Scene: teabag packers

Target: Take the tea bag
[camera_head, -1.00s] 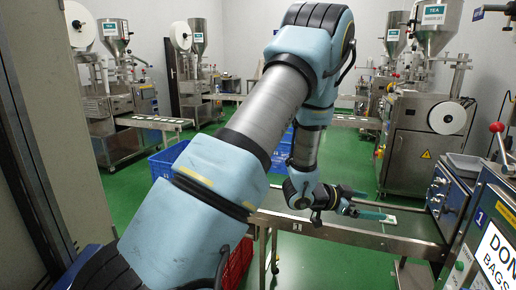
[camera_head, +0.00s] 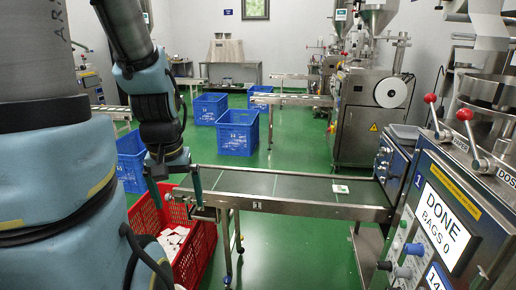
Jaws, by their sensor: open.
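A small white tea bag (camera_head: 340,188) lies flat on the dark belt of the conveyor (camera_head: 270,184), near its right end by the machine. My gripper (camera_head: 176,197) points down at the conveyor's left end, above or beside the red crate (camera_head: 203,238). Its fingers are spread apart with nothing seen between them. It is well to the left of the tea bag. The red crate holds several white tea bags (camera_head: 172,240), and my arm hides part of it.
A control machine with a screen reading "DONE BAGS 0" (camera_head: 443,225) stands at the right, close to the conveyor's end. Blue crates (camera_head: 237,132) stand on the green floor behind. A steel packing machine (camera_head: 372,115) stands behind the conveyor. The belt's middle is clear.

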